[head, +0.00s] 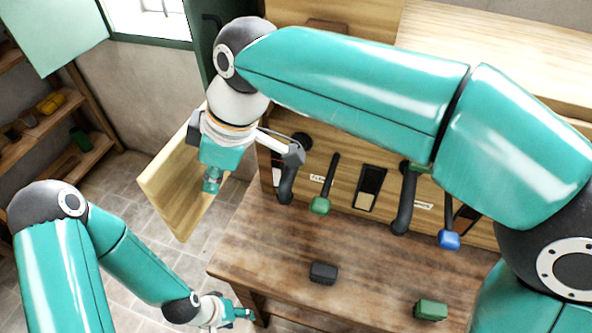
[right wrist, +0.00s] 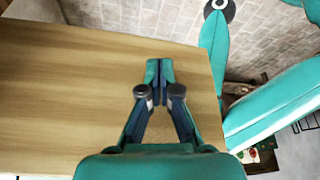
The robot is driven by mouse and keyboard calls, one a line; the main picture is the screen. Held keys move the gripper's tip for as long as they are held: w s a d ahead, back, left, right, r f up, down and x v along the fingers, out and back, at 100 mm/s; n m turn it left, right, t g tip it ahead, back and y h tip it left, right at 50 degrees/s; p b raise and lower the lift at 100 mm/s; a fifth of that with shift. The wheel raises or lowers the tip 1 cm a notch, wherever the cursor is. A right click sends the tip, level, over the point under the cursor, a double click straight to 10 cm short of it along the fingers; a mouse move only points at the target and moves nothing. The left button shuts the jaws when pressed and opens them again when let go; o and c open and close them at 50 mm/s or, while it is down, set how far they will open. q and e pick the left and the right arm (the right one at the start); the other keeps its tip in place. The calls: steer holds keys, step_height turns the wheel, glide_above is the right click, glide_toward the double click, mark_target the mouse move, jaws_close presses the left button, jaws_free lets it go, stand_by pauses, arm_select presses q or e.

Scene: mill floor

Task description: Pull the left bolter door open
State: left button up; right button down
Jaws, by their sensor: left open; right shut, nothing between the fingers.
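The left bolter door looks to be the pale wooden panel (head: 165,187) that stands out from the left end of the wooden bolter case (head: 335,150), swung open. My right gripper (head: 211,184) is shut and empty, in front of this panel. In the right wrist view the panel (right wrist: 70,95) fills the left and middle, and my shut fingertips (right wrist: 159,72) overlap it near its right edge. I cannot tell if they touch it. My left gripper (head: 243,313) is open and empty, low, beside the left front corner of the bench. My right arm hides part of the case.
The brown bench (head: 290,245) holds a black block (head: 323,272) and a green block (head: 430,309). Levers with a green knob (head: 320,205) and a blue knob (head: 449,239) hang on the case front. Wooden shelves (head: 50,120) stand at left. Tiled floor (head: 130,245) is open below the panel.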

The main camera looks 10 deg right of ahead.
steer(key=s+d+r+b, duration=0.1)
steer(key=s+d+r, duration=0.2)
steer(key=d+r, duration=0.4)
step_height(320, 180, up, 2)
steer(key=shift+s+r, duration=0.1)
steer(key=shift+s, duration=0.05)
stand_by(0.4)
